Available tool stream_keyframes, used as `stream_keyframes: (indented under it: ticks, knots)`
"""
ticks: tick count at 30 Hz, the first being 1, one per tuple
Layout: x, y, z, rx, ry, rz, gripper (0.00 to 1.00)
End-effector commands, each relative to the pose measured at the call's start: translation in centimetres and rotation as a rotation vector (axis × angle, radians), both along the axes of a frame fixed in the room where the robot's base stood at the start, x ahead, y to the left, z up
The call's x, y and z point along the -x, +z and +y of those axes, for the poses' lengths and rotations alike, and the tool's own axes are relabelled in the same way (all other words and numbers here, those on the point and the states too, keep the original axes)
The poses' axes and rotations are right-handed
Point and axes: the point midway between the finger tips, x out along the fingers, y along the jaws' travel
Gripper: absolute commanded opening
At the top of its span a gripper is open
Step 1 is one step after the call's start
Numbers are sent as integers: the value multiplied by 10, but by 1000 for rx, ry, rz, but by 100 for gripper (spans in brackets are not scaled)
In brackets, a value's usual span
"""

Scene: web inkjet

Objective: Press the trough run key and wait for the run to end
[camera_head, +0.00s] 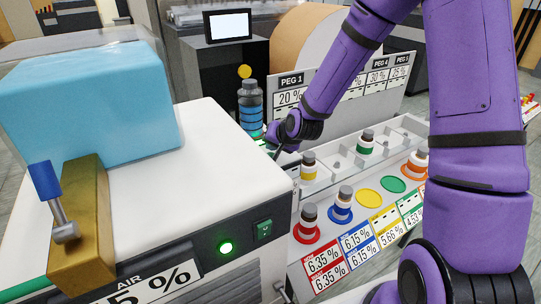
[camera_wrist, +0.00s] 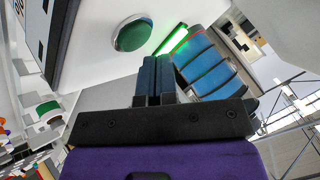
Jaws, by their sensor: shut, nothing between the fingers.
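My gripper (camera_wrist: 156,62) is shut and empty; in the wrist view its two blue-grey fingers lie together. A round green button (camera_wrist: 132,34) with a pale rim sits on a white surface just beyond and left of the fingertips, and a gap shows between them in the picture. No label for the trough run key is readable, so I cannot confirm that this is it. A lit green bar (camera_wrist: 171,39) is right of the button. In the head view my gripper (camera_head: 270,141) is low beside the blue-banded bottle (camera_head: 250,105), its fingertips hard to make out.
The blue-banded bottle also stands close right of my fingers in the wrist view (camera_wrist: 208,62). A white machine (camera_head: 222,165) with a lit green lamp (camera_head: 226,247) and green switch (camera_head: 264,230) is at left. Small capped bottles (camera_head: 310,220) stand on the rack at right.

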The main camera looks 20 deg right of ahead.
Motion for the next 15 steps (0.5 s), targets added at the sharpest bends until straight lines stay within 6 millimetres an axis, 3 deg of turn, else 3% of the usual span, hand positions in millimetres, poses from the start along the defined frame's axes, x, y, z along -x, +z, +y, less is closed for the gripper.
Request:
stream_keyframes:
  ticks: [8,15]
  knots:
    - [0,0,0,-1,-1,0,0]
    - [-1,17,-1,0,-2,-2,0]
